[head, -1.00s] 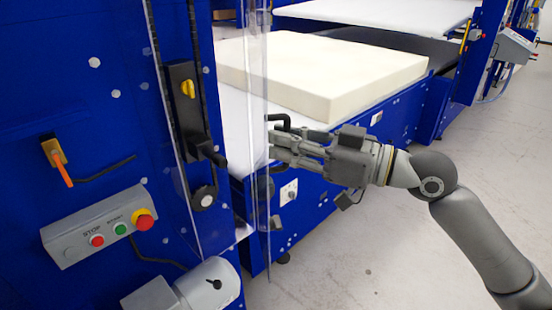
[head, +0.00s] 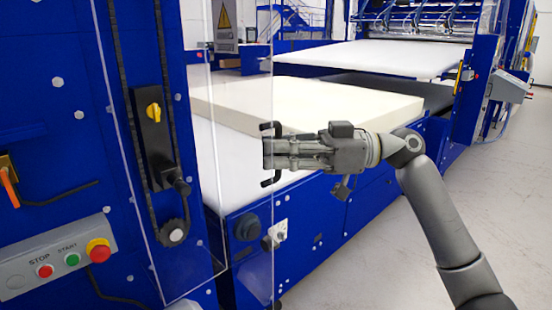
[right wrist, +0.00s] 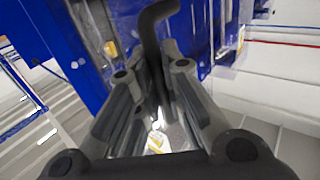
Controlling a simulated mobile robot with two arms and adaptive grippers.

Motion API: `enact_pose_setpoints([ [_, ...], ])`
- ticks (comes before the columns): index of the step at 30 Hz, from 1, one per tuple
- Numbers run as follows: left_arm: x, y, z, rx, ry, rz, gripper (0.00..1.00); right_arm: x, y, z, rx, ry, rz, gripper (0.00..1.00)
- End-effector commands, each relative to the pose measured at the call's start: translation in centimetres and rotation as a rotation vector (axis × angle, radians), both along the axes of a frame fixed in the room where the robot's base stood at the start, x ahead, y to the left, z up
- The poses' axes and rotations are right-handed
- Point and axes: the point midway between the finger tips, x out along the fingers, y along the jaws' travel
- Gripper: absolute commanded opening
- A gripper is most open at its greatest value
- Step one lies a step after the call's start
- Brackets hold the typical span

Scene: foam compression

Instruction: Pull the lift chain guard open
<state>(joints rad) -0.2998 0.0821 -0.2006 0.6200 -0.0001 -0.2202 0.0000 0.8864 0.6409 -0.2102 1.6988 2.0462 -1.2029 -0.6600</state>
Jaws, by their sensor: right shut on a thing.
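The lift chain guard (head: 245,95) is a clear panel with a thin edge, at the left of the head view in front of the blue machine. A black bar handle (head: 270,184) sits at its right edge. My right gripper (head: 268,153) is shut on the handle, whose top and bottom ends show above and below the fingers. In the right wrist view the handle (right wrist: 155,28) runs between the two fingers (right wrist: 155,75). Behind the guard, a black chain runs down to a sprocket (head: 175,234). My left gripper is out of view.
A cream foam block (head: 330,108) lies on the white conveyor bed behind the guard. A control box (head: 60,262) with red, green and yellow-red buttons is at lower left. Free grey floor (head: 365,265) lies at lower right, under my right arm.

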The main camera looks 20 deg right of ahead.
Motion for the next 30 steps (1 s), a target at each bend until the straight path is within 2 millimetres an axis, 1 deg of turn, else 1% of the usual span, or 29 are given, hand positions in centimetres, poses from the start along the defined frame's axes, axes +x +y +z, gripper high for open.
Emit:
enact_pose_setpoints([
  [12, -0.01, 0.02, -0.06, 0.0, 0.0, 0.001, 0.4, 0.04, -0.03, -0.16, -0.006, 0.002, 0.007, 0.0],
  [13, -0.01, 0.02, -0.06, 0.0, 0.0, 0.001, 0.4, 0.04, -0.03, -0.16, -0.006, 0.002, 0.007, 0.11],
  [18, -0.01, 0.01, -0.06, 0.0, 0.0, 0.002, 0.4, 0.06, -0.03, -0.12, -0.005, 0.002, 0.005, 0.31],
  [26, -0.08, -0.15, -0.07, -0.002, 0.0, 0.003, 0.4, 0.06, -0.06, -0.06, -0.003, 0.001, 0.005, 0.31],
  [30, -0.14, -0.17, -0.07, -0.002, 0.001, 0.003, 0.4, -0.03, -0.76, -0.05, -0.002, 0.001, 0.003, 0.31],
])
